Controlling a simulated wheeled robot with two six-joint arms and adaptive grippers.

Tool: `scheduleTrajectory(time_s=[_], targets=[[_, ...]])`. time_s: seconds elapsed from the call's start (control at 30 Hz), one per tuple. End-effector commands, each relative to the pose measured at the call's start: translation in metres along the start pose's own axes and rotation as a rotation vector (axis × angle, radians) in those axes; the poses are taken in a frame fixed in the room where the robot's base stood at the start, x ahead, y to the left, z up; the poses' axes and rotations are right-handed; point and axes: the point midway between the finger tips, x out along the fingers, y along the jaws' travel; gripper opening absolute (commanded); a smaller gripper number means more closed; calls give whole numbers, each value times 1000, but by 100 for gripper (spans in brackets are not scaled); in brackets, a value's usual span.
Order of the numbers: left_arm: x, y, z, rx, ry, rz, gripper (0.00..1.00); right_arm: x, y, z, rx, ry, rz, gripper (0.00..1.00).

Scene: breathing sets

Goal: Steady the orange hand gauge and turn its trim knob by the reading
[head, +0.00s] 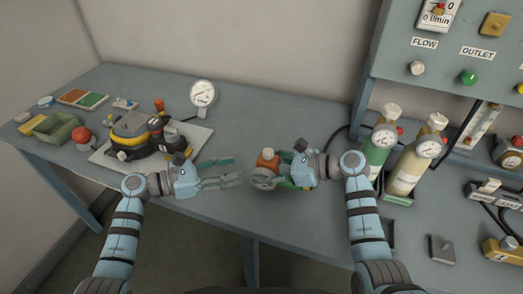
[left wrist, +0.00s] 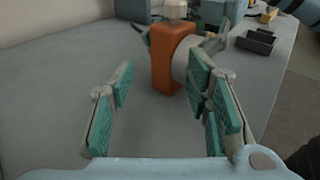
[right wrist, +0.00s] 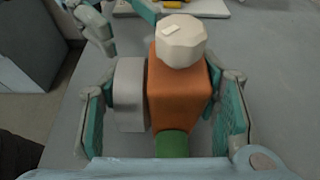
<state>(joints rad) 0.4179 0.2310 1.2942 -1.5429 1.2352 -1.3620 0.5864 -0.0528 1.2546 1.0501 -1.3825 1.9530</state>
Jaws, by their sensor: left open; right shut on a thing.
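The orange hand gauge (head: 267,162) stands upright near the table's front edge. Its pale round dial (head: 263,180) faces the front in the head view. A pale faceted trim knob (right wrist: 181,41) sits on top, and a green part (right wrist: 172,145) shows low on the body in the right wrist view. My right gripper (head: 282,171) is shut on the gauge, with its fingers on either side of the body and dial housing. My left gripper (head: 236,170) is open and empty, a little left of the gauge. The gauge (left wrist: 171,62) stands beyond its fingers in the left wrist view. The dial's reading is too small to tell.
A yellow-black breathing set (head: 140,135) lies on a white board (head: 193,146) at left, with a round gauge (head: 203,93) behind it. Green and cream cylinders (head: 406,168) stand right of my right arm. A grey panel (head: 455,60) rises behind.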

Motion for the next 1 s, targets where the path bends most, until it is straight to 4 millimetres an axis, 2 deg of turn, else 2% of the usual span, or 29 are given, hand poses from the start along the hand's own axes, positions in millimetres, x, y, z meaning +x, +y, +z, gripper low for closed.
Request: scheduleTrajectory(time_s=[0.03,0.2,0.37,0.47,0.7,0.8,1.0], targets=[[-2,-11,2,2,-11,50,44,0,0,0,1,1,0,11],[-13,-38,30,-6,-88,195,44,0,0,0,1,1,0,11],[-10,-45,44,-10,-127,237,44,0,0,0,1,0,0,11],[8,-41,48,-11,-131,236,44,0,0,0,1,0,0,11],[68,-27,55,-11,-128,233,44,0,0,0,0,0,0,11],[86,-22,57,-10,-127,235,44,0,0,0,0,0,0,11],[98,-19,58,-8,-124,234,44,0,0,0,1,1,0,11]])
